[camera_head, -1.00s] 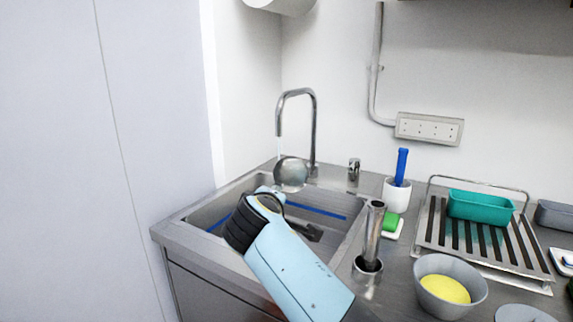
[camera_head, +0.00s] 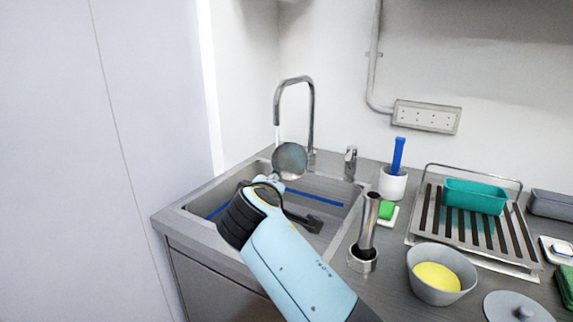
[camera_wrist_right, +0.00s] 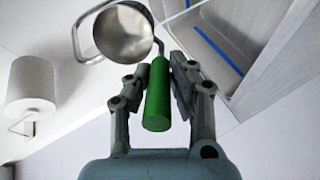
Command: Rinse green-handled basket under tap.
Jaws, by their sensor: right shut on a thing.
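The basket (camera_head: 290,160) is a round grey metal bowl; it also shows in the right wrist view (camera_wrist_right: 124,33). Its green handle (camera_wrist_right: 157,98) is between the fingers of my right gripper (camera_wrist_right: 160,75), which is shut on it. In the head view the basket is above the back of the sink, just below the spout of the tap (camera_head: 311,110). A thin pale stream seems to come down from the spout to the basket's left edge. In the head view my right wrist hides the handle and most of the fingers. My left gripper is not in view.
The sink (camera_head: 345,192) has steel walls and a blue line inside. To its right are a lever (camera_head: 350,163), a white cup (camera_head: 392,184) with a blue-handled tool, a metal cylinder (camera_head: 369,225), a grey bowl (camera_head: 424,285) and a drying rack (camera_head: 432,222) with a teal tub.

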